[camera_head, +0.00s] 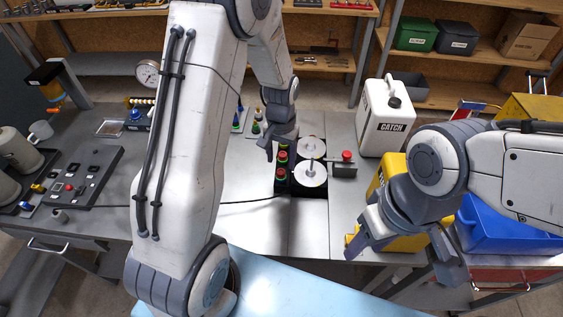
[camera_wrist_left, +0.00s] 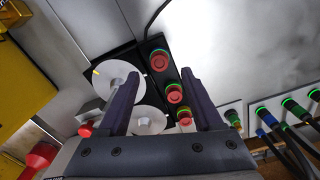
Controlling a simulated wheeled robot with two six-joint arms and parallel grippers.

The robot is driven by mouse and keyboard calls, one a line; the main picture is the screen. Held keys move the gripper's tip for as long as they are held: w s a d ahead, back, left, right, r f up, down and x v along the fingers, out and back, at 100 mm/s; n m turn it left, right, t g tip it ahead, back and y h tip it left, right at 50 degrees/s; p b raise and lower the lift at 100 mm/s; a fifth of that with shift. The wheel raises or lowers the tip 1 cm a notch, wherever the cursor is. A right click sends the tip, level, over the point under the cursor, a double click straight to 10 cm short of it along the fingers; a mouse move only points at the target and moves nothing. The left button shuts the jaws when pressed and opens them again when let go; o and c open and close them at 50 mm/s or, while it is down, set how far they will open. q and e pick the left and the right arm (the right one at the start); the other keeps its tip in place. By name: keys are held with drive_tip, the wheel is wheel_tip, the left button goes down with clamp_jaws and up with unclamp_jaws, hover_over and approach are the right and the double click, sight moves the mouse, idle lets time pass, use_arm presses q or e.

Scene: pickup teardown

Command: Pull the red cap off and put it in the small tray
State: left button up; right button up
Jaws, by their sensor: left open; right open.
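Red caps with green rings (camera_head: 281,174) stand in a row along the left side of a black fixture; the wrist view shows several of them (camera_wrist_left: 175,93). A separate red knob (camera_head: 347,156) sits on a grey block at the fixture's right; I cannot tell which is the task's cap. My left gripper (camera_head: 275,149) is open just above the fixture; in the wrist view its fingers (camera_wrist_left: 160,90) straddle discs and the space beside the red caps, holding nothing. A small flat square tray (camera_head: 109,128) lies far left on the bench. My right gripper (camera_head: 405,258) is open and empty at the bench's front right.
Two pale discs (camera_head: 311,148) stand in the fixture. A white jug (camera_head: 385,118) is behind right, with yellow and blue (camera_head: 510,226) containers at the right. Connectors with cables (camera_wrist_left: 290,108) are beside the fixture. A dark control panel (camera_head: 78,183) is at left.

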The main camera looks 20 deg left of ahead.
sight(281, 171)
use_arm(q)
drive_tip(key=shift+f+p, duration=0.35)
drive_tip(key=shift+f, duration=1.85)
clamp_jaws()
